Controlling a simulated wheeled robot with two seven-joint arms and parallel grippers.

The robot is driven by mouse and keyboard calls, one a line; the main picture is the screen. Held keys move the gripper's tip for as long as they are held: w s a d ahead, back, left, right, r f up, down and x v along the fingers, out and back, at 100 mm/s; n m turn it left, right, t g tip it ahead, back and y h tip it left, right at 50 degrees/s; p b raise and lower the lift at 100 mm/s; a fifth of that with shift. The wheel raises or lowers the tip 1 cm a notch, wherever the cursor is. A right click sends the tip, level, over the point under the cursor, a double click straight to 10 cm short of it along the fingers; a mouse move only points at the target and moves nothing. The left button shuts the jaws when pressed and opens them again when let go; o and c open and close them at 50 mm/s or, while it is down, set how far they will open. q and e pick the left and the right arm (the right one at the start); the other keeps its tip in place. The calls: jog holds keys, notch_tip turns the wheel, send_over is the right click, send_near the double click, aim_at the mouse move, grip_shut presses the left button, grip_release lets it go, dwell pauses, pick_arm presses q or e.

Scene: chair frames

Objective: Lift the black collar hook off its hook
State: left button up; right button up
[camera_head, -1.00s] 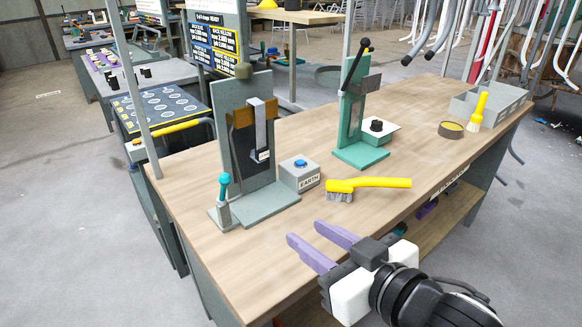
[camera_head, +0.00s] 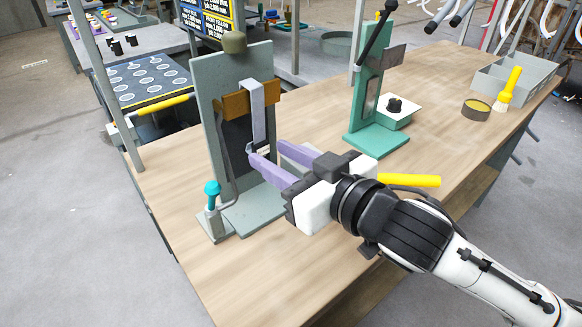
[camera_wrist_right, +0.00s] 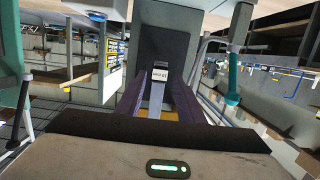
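A grey upright stand (camera_head: 205,95) carries a brown crossbar (camera_head: 234,106) with a grey strap (camera_head: 257,112) hanging over it. A dark panel (camera_head: 235,150) hangs behind the strap; I cannot tell which of these parts is the black collar hook. My right gripper (camera_head: 268,152) is open, its purple fingers pointing at the strap's lower end. In the right wrist view the strap (camera_wrist_right: 157,97), with a small white label (camera_wrist_right: 158,77), shows in the gap between the spread fingers. I cannot tell whether they touch it. My left gripper is not in view.
A teal-handled lever (camera_head: 212,195) stands at the grey stand's front left. A green stand (camera_head: 370,100) with a black knob is to the right. A yellow-handled brush (camera_head: 415,180) lies partly behind my arm.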

aim_at(261, 138)
jog(key=x, duration=0.3)
jog(key=shift+f+b, duration=0.1)
jog(key=shift+b, duration=0.3)
jog(key=shift+d, duration=0.1)
jog(key=c, duration=0.3)
jog(key=shift+s, duration=0.1)
grip_shut()
pick_arm(q)
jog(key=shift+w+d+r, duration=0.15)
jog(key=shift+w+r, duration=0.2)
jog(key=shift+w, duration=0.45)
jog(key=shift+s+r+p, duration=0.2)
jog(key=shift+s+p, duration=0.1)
jog(key=shift+p, duration=0.35)
pick_arm(e)
jog(key=shift+r, duration=0.55)
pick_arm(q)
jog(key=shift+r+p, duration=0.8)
pick_arm(e)
jog(key=shift+r, duration=0.7)
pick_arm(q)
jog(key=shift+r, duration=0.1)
pick_arm(e)
jog(key=shift+s+d, duration=0.15)
